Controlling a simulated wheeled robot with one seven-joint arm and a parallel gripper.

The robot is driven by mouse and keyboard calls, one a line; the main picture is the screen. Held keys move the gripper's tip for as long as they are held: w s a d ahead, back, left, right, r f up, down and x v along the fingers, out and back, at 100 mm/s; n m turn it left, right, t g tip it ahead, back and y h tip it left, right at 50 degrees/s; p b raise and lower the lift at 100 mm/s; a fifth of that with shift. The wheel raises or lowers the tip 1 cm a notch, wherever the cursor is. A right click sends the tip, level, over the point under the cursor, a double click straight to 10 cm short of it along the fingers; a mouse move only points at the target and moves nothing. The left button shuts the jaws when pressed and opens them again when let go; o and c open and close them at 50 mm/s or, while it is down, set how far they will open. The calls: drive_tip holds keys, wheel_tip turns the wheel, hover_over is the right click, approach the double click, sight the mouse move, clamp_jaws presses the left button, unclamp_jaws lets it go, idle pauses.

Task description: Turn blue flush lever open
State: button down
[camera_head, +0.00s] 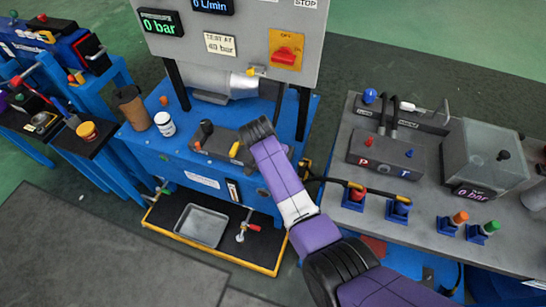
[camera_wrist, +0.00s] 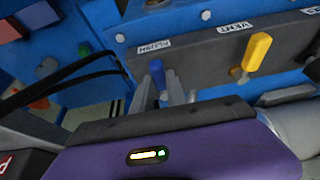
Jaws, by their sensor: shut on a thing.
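The blue flush lever (camera_wrist: 157,76) sticks out from a dark grey valve panel (camera_wrist: 200,65) in the wrist view, below a white label. My gripper (camera_wrist: 160,92) has its two grey fingers on either side of the lever and is shut on it. In the head view my wrist (camera_head: 258,130) covers the right end of the panel, so the blue lever and my fingertips are hidden there.
A yellow lever (camera_wrist: 257,52) labelled VENT stands beside the blue one. Two black cables (camera_wrist: 65,75) run on the left in the wrist view. A metal tray (camera_head: 201,226) sits low at the blue stand's front. A grey bench (camera_head: 410,225) with fittings stands right.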

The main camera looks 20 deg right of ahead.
drive_tip(key=c, duration=1.3)
unclamp_jaws()
drive_tip(key=v, duration=0.7)
drive_tip(key=shift+a+r, duration=0.1)
drive_tip(key=shift+r, duration=0.3)
